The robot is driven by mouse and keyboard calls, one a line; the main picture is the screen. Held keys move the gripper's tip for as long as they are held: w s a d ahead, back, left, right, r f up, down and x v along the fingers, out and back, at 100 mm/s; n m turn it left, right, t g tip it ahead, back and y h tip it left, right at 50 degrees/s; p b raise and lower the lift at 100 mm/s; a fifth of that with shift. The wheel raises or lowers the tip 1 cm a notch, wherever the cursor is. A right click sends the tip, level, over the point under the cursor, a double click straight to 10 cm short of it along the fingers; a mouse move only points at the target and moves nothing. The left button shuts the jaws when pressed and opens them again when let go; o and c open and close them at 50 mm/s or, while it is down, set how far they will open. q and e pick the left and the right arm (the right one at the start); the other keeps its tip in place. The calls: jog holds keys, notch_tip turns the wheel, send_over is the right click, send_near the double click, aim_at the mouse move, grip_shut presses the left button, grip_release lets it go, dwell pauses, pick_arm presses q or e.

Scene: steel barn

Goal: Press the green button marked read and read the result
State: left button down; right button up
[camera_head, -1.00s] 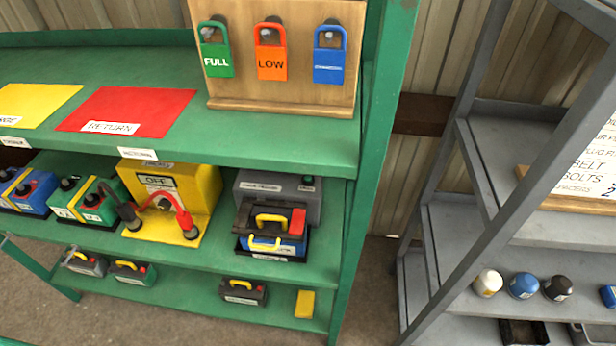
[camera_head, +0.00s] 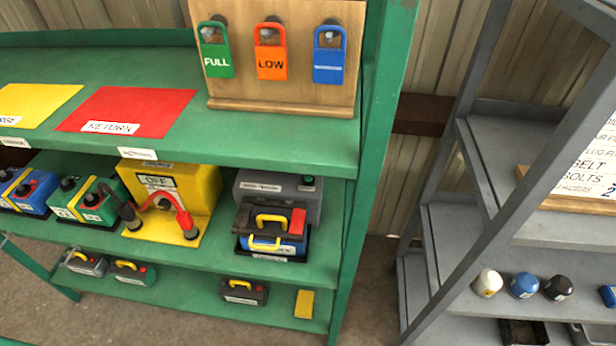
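A grey box (camera_head: 262,191) stands on the middle shelf of the green rack, at its right end. A small dark green button (camera_head: 308,180) sits at the right of its top, beside a label too small to read. A battery with a black top, yellow handle and red block (camera_head: 272,222) sits in front of the grey box and hides part of its front. I cannot make out any result reading. Neither of my grippers is in view.
A yellow box (camera_head: 172,188) with black and red clamps stands left of the grey box. Green FULL, orange LOW and blue tags (camera_head: 328,66) hang on a board above. The rack's green post (camera_head: 368,170) stands at right, with a grey shelf unit (camera_head: 470,200) beyond.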

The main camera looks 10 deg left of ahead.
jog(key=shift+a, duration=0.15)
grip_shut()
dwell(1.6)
